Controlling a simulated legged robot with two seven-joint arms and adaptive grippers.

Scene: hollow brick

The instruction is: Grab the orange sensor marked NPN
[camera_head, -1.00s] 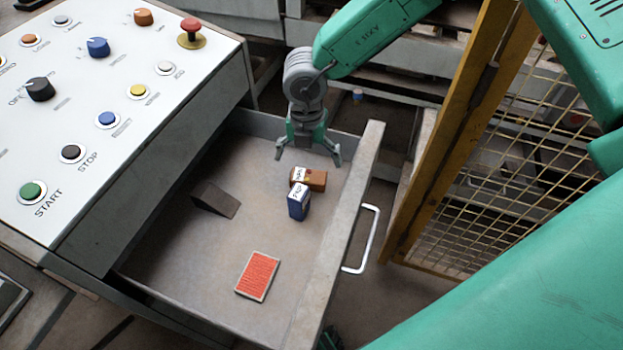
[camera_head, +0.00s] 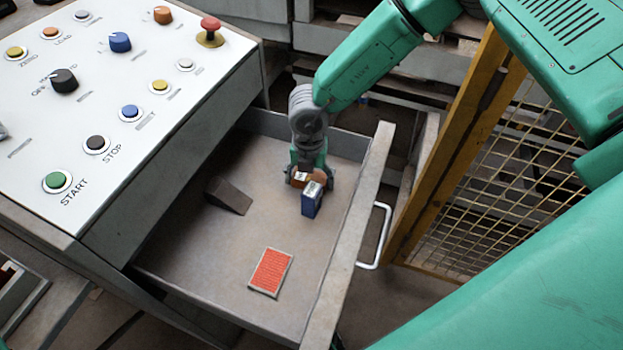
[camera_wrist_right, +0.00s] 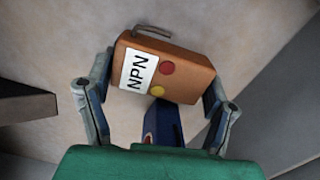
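The orange sensor marked NPN (camera_wrist_right: 180,72) lies in the open drawer, its white label, a red dot and a yellow dot facing up in the right wrist view. In the head view it (camera_head: 300,179) is partly hidden by my right gripper (camera_head: 309,175). In the wrist view the right gripper (camera_wrist_right: 160,92) has a finger against each end of the sensor, with no clear gap. The sensor sits at a slight tilt between the fingers. A blue sensor with a white label (camera_head: 311,202) stands close beside it, mostly hidden in the wrist view (camera_wrist_right: 163,122). My left gripper is not in view.
The drawer (camera_head: 345,245) also holds a dark wedge (camera_head: 229,196) and a red-orange ribbed block (camera_head: 270,272). A control panel (camera_head: 95,110) with buttons stands left. A yellow mesh fence (camera_head: 470,150) stands right.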

